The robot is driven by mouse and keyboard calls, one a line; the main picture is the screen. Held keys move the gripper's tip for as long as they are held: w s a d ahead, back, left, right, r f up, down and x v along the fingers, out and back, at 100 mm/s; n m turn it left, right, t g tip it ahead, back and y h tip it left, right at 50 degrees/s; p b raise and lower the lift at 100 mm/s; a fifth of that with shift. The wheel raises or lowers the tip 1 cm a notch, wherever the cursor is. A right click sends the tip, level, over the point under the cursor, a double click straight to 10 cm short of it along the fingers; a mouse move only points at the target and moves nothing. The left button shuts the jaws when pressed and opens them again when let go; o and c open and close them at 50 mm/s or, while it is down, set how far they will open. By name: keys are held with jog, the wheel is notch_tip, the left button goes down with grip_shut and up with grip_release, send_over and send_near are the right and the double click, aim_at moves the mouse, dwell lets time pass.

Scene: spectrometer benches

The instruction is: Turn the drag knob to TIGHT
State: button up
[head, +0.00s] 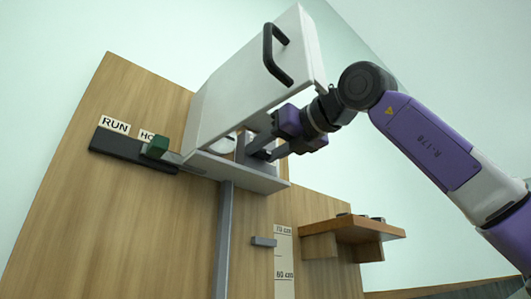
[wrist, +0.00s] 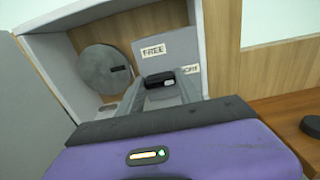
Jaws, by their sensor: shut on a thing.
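The drag knob (wrist: 160,79) is small and black with a pale mark on its right side. My gripper (wrist: 158,86) is shut on the knob, one finger on each side. In the head view my gripper (head: 262,153) reaches into the housing from the right; the knob cannot be made out there.
A grey disc (wrist: 105,72) with a dark slot is left of the knob. The housing's raised door has a black handle (head: 277,55). A green block (head: 157,146) sits on a dark strip by RUN and another label. A wooden shelf (head: 350,230) stands lower right.

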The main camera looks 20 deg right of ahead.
dwell(0.4)
jog(key=o, duration=1.4)
jog(key=shift+d, duration=0.1)
